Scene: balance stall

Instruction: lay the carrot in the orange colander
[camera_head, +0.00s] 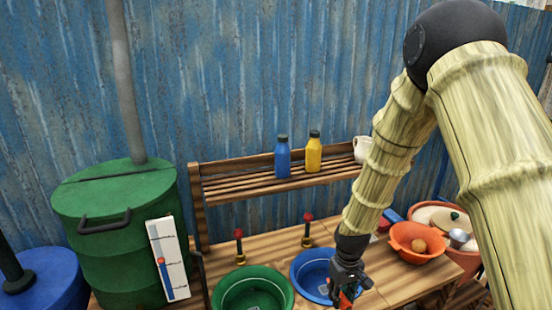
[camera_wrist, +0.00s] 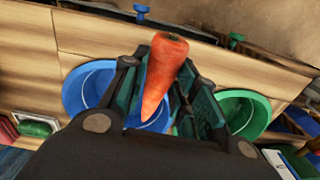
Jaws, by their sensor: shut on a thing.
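The carrot (camera_wrist: 160,80) is held between the fingers of my gripper (camera_wrist: 168,105) in the wrist view, thick end outward and thin tip toward the palm. In the head view my gripper (camera_head: 346,284) is low at the front, at the right side of the blue basin, and only a small orange-red bit of the carrot (camera_head: 346,299) shows. The orange colander (camera_head: 405,248) stands on the counter to the right of my gripper, clearly apart from it. A round brown thing (camera_head: 419,245) lies in it. The colander is not in the wrist view.
A blue basin (camera_head: 299,274) and a green basin (camera_head: 221,291) sit in the counter, with red-topped taps behind them. A shelf (camera_head: 235,187) holds a blue bottle (camera_head: 283,158), a yellow bottle (camera_head: 314,153) and a white cup (camera_head: 361,149). A green drum (camera_head: 120,250) stands left.

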